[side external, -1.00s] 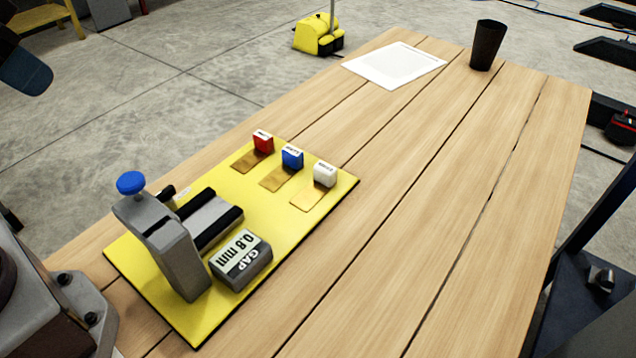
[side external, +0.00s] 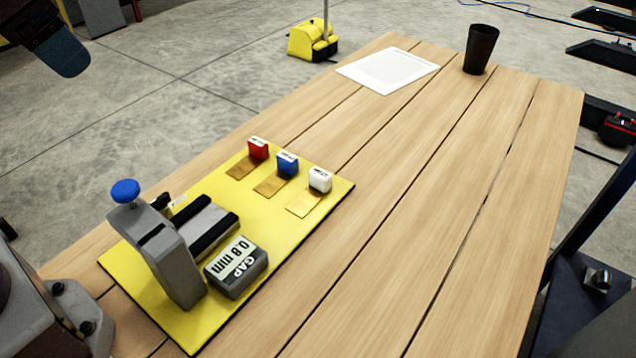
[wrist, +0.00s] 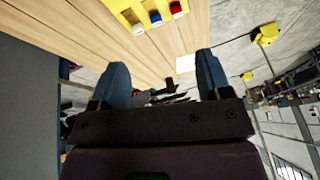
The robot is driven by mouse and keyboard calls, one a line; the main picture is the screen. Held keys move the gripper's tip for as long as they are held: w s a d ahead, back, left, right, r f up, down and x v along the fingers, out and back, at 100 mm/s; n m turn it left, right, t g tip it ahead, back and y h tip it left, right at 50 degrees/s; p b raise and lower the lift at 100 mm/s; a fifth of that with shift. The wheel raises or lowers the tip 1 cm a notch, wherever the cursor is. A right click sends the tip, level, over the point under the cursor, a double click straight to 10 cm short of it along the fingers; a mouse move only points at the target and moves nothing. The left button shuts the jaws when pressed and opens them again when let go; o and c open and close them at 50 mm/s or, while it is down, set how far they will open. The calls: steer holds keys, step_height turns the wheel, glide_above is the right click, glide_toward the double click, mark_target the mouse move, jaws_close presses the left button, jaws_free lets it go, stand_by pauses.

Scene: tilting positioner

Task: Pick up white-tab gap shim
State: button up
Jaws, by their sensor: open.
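The white-tab gap shim (side external: 305,203) lies on the yellow board, a thin brass strip with a white block-shaped tab (side external: 320,180) at its far end. It is the rightmost of three shims; its white tab also shows in the wrist view (wrist: 138,28). My gripper (wrist: 161,62) is open and empty, its two blue fingers wide apart.
The blue-tab (side external: 287,164) and red-tab (side external: 258,149) shims lie left of it. A black cup (side external: 480,50) and white paper (side external: 388,70) are far off.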

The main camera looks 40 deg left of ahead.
steer(key=w+d+m+g+y, duration=0.2)
steer(key=w+m, duration=0.3)
steer(key=w, duration=0.8)
steer(key=m+y, duration=0.7)
steer(key=m, duration=0.3)
glide_above(322, 175)
step_height(322, 175, down, 19)
steer(key=d+f+m+t+y, duration=0.1)
steer(key=d+f, duration=0.1)
steer(key=f, duration=0.2)
steer(key=s+d+f+m+y, duration=0.1)
steer(key=d+f+m, duration=0.1)
steer(key=f, duration=0.2)
steer(key=s+d+f+m+t, duration=0.1)
steer(key=f+m, duration=0.1)
steer(key=f, duration=0.2)
steer(key=shift+s+d+f+t+y, duration=0.15)
steer(key=shift+d+f+t+y, duration=0.15)
steer(key=shift+d+f+y, duration=0.1)
steer(key=x, duration=0.7)
steer(key=shift+a+f, duration=0.15)
steer(key=c, duration=1.3)
